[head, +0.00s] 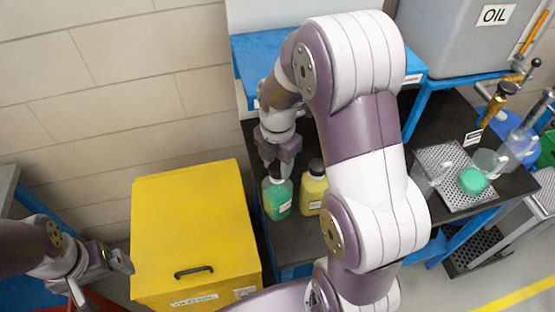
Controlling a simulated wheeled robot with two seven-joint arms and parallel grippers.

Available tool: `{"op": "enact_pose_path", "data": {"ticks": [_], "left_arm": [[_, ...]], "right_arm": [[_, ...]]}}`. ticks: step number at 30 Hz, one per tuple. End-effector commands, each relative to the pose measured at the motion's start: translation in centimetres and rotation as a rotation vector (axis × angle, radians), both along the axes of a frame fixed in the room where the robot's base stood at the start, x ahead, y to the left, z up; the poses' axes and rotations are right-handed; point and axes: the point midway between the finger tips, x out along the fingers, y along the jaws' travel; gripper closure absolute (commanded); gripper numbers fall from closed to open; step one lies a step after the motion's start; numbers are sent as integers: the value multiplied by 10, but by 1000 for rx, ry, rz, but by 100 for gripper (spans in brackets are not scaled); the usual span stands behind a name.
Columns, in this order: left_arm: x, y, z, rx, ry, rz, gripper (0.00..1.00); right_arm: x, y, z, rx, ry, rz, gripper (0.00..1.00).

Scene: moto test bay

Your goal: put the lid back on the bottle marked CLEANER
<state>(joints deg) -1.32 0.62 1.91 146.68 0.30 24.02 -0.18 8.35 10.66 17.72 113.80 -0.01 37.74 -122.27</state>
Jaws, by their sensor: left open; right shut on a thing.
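A clear bottle with green liquid (277,200) and a white label stands on the dark bench; the label is too small to read. My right gripper (277,172) points down directly over this bottle's neck. It is shut on the lid, mostly hidden between the fingers; I cannot tell whether the lid touches the neck. A bottle with yellow content (312,190) and a dark cap stands just to the right, partly behind my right arm. My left gripper (122,262) is open and empty at the far left, beside the yellow box, well away from the bottles.
A yellow box (190,215) with a black handle stands left of the bench. A blue shelf (262,50) is behind my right arm. At right are a perforated tray (440,165), a green-topped container (473,181), clear vessels and a grey OIL tank (450,35).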

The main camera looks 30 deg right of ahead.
Motion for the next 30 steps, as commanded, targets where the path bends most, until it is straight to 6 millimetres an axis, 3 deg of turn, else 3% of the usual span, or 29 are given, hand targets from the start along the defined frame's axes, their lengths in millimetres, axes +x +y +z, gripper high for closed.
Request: {"op": "enact_pose_path", "data": {"ticks": [30], "left_arm": [[0, 0, 5, 0, 0, 0, 0]], "right_arm": [[-1, 0, 1, 0, -1, 0, 90]]}}
